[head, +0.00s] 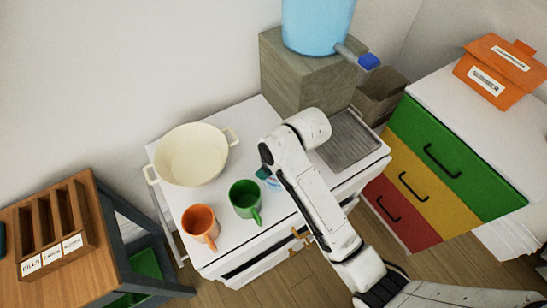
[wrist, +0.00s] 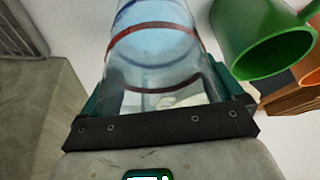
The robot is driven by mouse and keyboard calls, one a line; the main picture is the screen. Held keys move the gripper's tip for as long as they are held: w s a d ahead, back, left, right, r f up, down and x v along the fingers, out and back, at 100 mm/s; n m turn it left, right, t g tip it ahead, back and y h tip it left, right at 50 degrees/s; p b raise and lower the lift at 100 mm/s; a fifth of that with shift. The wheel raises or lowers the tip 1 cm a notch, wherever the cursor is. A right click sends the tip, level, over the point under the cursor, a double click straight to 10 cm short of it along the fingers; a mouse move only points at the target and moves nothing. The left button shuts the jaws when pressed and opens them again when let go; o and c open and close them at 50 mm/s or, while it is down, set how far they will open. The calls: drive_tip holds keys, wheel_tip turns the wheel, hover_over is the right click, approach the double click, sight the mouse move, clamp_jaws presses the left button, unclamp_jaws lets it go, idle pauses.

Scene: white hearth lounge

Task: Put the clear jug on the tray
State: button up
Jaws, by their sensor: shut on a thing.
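The clear jug (wrist: 155,45) is see-through with a red band and darker bands, and it sits between the fingers of my gripper (wrist: 160,88) in the wrist view. In the head view my gripper (head: 266,176) is over the white counter beside the green mug, and my arm hides most of the jug (head: 272,183). I cannot tell whether the jug touches the counter. The tray (head: 352,142) is grey and ribbed, lies at the counter's right end, and looks empty. The gripper is left of the tray, apart from it.
A green mug (head: 245,198) and an orange mug (head: 200,225) stand left of my gripper. A cream pot (head: 191,155) is behind them on the white counter (head: 262,118). A stone-like block (head: 296,82) bearing a blue water container (head: 318,22) stands behind the tray.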

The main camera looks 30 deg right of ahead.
drive_tip(key=o, duration=0.9)
drive_tip(key=shift+f, duration=0.1)
drive_tip(key=v, duration=1.2)
drive_tip(key=shift+s, duration=0.1)
